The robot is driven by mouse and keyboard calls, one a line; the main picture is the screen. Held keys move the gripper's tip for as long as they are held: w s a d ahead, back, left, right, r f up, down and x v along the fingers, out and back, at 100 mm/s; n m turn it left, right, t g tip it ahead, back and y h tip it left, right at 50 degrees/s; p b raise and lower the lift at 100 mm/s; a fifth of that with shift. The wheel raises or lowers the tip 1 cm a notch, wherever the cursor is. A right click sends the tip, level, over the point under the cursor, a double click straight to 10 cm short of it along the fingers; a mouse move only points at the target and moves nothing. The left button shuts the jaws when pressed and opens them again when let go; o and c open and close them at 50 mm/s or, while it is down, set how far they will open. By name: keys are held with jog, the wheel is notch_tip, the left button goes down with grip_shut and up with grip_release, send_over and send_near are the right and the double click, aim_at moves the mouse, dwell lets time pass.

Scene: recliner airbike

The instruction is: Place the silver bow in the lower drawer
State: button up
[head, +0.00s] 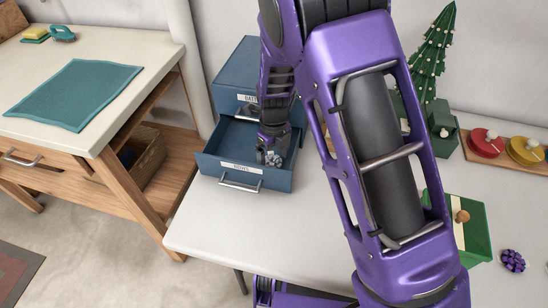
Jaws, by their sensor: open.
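The blue two-drawer cabinet (240,68) stands at the back left of the white table. Its lower drawer (225,168) is pulled out and has a label and a metal handle on its front. The upper drawer is closed. My gripper (271,152) points down into the right part of the open drawer, with its jaws open. The silver bow (273,159) is small and shows at the fingertips, inside the drawer outline. I cannot tell whether it rests on the drawer floor or touches the fingers.
My purple arm covers the table's middle. At right are a green box (475,232) with a knob, a purple bow (513,260), a small tree (433,55) and a wooden board (510,155) with red and yellow pieces. A wooden workbench (100,35) stands at left. The table's front left is clear.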

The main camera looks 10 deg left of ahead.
aim_at(274, 158)
notch_tip(274, 158, up, 12)
jog(key=p, duration=0.2)
jog(key=shift+r, duration=0.15)
dwell(0.5)
